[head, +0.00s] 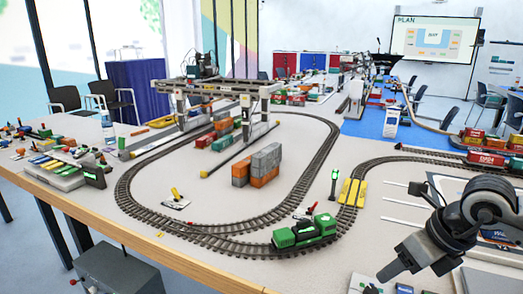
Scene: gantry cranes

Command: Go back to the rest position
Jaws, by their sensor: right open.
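My right gripper (391,270) is in the lower right of the head view, at the end of a dark grey arm that comes in from the right edge. It is open, and I see nothing between its fingers. It hangs over the near right part of the table, apart from the track and the green locomotive (305,233). My left gripper is not in view.
A model railway loop (130,190) fills the table (110,222). Inside it stand a gantry crane (245,100) and stacked grey and orange containers (265,160). A signal post (334,184) and yellow crossing plates (352,192) lie left of my right arm.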

